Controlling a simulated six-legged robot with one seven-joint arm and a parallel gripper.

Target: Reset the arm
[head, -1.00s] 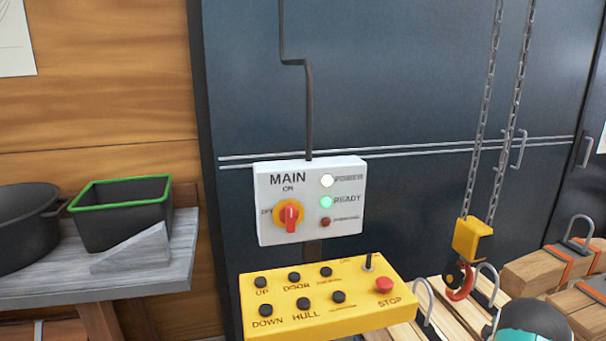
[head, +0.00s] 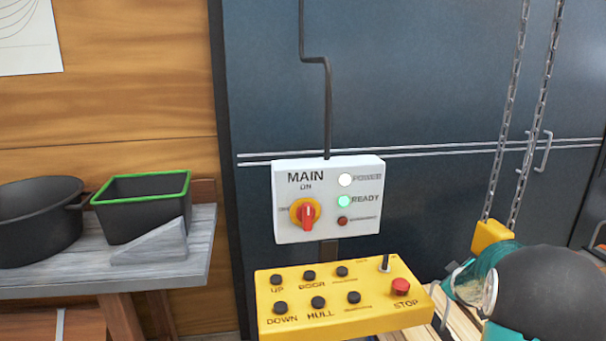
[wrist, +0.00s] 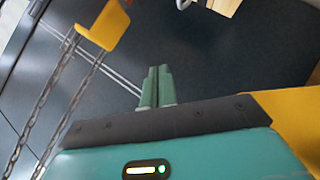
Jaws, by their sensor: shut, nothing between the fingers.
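My gripper shows in the wrist view (wrist: 157,86), with its two green fingers together and nothing between them. In the head view my arm, teal and black, comes in at the lower right, in front of the yellow hoist block (head: 491,235); the gripper's fingertips cannot be made out there. The hoist block also shows at the top left of the wrist view (wrist: 104,25), apart from my fingers.
A white MAIN switch box (head: 328,225) with lit POWER and READY lamps hangs above a yellow button panel (head: 335,322). Chains (head: 540,110) hang at the right. A grey bench (head: 120,280) at left holds a black pot (head: 35,220) and a green-rimmed bin (head: 140,212).

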